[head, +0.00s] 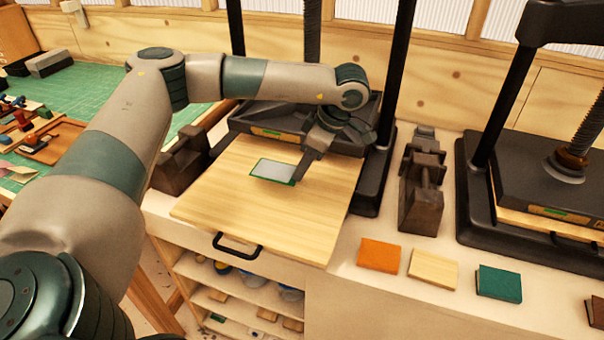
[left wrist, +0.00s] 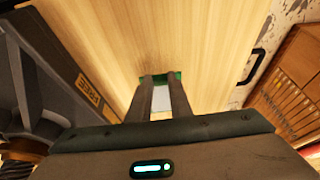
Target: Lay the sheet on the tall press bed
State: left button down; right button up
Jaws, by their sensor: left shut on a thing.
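The sheet (head: 272,171) is a small pale grey rectangle with a green border, over the middle of the press bed. The bed (head: 305,222) is a light wooden board pulled out from the left press, with a black handle at its front. My left gripper (head: 296,177) reaches down from the press side and is shut on the sheet's right end. In the left wrist view, the fingers (left wrist: 163,88) hide part of the sheet (left wrist: 161,99). The sheet looks flat and very close to the bed; I cannot tell whether it touches. My right gripper is out of view.
The left press's dark plate (head: 265,131) and black posts stand close behind my gripper. Dark iron blocks (head: 422,190) flank the bed. Orange (head: 379,254), tan (head: 432,269) and green (head: 499,283) books lie to the right, before a second press (head: 548,180). The bed's front is clear.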

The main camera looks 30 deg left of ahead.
aim_at(297, 190)
pick_arm(q)
jog(key=shift+f, duration=0.1)
dwell(0.3)
jog(key=shift+f+p, duration=0.3)
notch_tip(297, 190, down, 3)
jog(key=shift+a+r+p, duration=0.1)
jog(key=shift+p, duration=0.65)
jog(key=shift+f, duration=0.25)
jog(key=shift+f, duration=0.2)
jog(key=c, duration=1.6)
grip_release()
